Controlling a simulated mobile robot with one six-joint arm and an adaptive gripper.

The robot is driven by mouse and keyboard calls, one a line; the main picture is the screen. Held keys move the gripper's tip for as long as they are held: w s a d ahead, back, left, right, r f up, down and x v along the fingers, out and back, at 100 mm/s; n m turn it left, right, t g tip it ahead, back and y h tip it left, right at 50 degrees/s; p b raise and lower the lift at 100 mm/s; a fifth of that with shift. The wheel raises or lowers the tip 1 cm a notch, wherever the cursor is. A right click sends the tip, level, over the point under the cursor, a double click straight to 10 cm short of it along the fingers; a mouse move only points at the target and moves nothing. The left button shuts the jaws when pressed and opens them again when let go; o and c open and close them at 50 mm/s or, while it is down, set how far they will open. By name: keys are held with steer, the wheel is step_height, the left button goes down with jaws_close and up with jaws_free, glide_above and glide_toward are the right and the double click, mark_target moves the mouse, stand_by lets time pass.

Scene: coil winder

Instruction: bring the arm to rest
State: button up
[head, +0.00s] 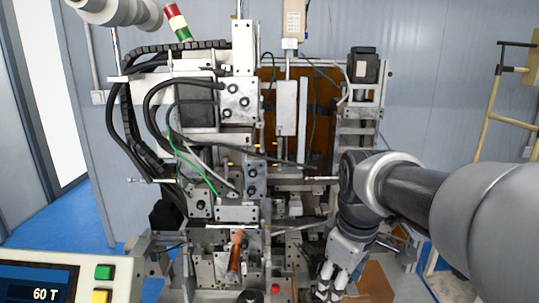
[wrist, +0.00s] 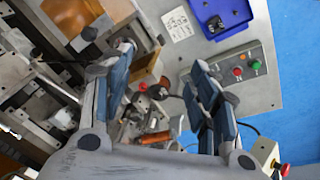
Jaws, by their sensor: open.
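My gripper (head: 331,287) hangs pointing down at the front right of the coil winder (head: 245,118) in the head view. In the wrist view its two fingers stand wide apart, and the gripper (wrist: 163,68) is open with nothing held between them. My arm reaches in from the right edge of the head view. A copper-coloured coil (head: 235,256) sits on the winder's front, to the left of my gripper and apart from it. A copper-coloured piece also shows low between the fingers in the wrist view (wrist: 158,137).
The wrist view shows a blue tray (wrist: 226,14) and a button panel (wrist: 247,69) on a grey surface. A control box (head: 70,279) reading "60 T" stands at the head view's lower left. A yellow railing (head: 487,120) stands at right. Blue floor shows at the sides.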

steer(key=s+f+m+t+b, duration=0.1)
steer(key=s+f+m+b, duration=0.1)
steer(key=s, duration=0.7)
steer(key=s+f+m+t+b, duration=0.1)
steer(key=s+f+m, duration=0.4)
steer(key=s, duration=0.5)
steer(key=shift+d+f+m+b, duration=0.2)
steer(key=shift+m+b, duration=0.2)
steer(key=shift+m, duration=0.7)
